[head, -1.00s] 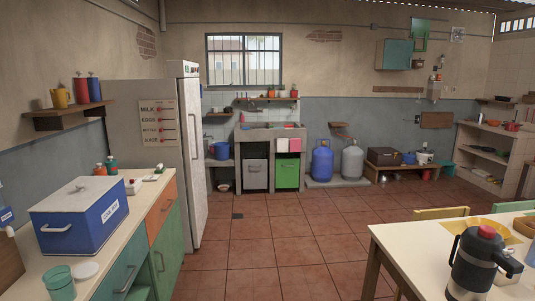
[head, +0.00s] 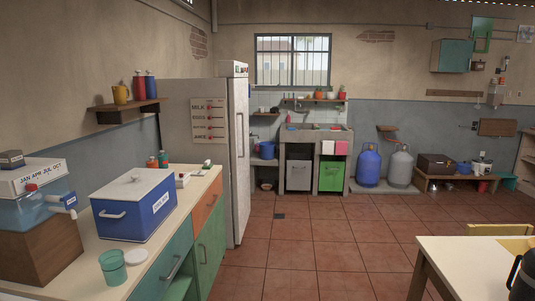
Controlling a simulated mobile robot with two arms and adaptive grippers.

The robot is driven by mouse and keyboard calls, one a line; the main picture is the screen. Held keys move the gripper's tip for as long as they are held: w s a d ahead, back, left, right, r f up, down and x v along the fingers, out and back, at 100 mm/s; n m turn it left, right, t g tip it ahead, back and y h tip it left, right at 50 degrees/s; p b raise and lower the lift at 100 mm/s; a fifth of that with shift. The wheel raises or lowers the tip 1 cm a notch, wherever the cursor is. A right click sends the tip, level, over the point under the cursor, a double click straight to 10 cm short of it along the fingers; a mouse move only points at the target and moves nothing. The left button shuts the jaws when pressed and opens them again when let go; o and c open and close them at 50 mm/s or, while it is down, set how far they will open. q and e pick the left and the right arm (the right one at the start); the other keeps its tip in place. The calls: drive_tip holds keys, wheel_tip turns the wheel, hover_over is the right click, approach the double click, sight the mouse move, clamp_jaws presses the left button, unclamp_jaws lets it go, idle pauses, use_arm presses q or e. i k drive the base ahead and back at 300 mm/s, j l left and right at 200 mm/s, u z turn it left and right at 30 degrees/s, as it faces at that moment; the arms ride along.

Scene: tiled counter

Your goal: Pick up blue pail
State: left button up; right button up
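A blue pail-like container (head: 267,151) stands on a low shelf between the white fridge and the sink, across the room. It looks upright; its handle is too small to make out. A second small blue container (head: 463,168) sits on a wooden bench at the far right, beside a dark box and a pot. Neither of my grippers is in view.
A counter with a blue cooler (head: 133,212), a green cup (head: 114,268) and a water filter (head: 36,213) runs along the left, ending at the fridge (head: 205,140). A table (head: 470,262) stands at the lower right. The tiled floor (head: 310,225) between them is clear.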

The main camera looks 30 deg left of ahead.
sight(266, 148)
drive_tip(key=i+j+u, duration=0.3)
drive_tip(key=i, duration=0.15)
drive_tip(key=i+j+u, duration=0.15)
drive_tip(key=i+u, duration=0.2)
drive_tip(key=i, duration=0.15)
drive_tip(key=i+u, duration=0.3)
drive_tip(key=i, duration=0.2)
drive_tip(key=i+j, duration=0.1)
drive_tip(key=i, duration=3.85)
